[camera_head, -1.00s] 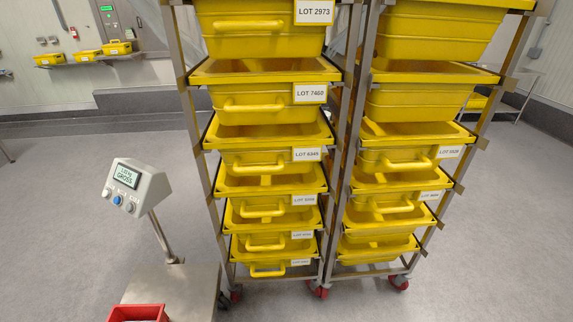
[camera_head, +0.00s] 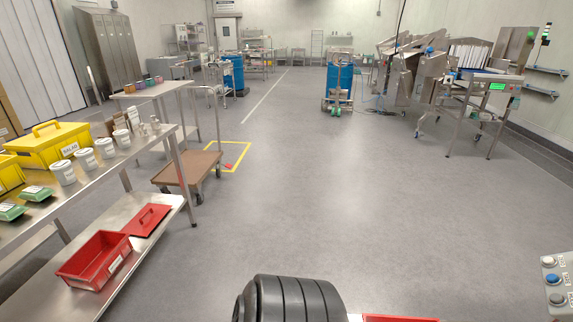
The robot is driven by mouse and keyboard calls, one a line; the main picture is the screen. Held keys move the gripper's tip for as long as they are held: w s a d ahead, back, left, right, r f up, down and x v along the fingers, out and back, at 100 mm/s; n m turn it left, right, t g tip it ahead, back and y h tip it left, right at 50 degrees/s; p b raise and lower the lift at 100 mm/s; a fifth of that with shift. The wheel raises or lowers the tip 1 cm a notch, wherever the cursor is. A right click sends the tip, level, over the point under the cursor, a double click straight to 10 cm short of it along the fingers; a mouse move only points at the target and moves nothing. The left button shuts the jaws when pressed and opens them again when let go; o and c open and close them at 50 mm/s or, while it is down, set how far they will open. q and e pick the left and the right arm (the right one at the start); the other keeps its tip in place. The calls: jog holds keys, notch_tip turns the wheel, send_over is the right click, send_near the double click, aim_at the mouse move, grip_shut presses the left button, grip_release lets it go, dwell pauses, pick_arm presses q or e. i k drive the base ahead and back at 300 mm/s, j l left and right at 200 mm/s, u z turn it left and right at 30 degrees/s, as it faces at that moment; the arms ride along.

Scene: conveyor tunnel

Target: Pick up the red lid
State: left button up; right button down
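The red lid (camera_head: 146,220) lies flat on the lower shelf of the steel table at the left, with a handle on its top. It is next to an open red bin (camera_head: 97,262), which stands nearer to me on the same shelf. Neither gripper shows in the head view, so I cannot see whether they are open or shut.
The table's upper shelf (camera_head: 131,154) holds yellow bins (camera_head: 49,147), white tubs and green packs. A brown-topped cart (camera_head: 187,170) stands beyond. Blue drums (camera_head: 339,80) and machinery (camera_head: 489,92) are farther off. The middle floor is clear. A control box (camera_head: 557,285) is at lower right.

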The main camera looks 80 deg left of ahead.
aim_at(142, 224)
jog(key=u, duration=4)
jog(key=i, duration=0.1)
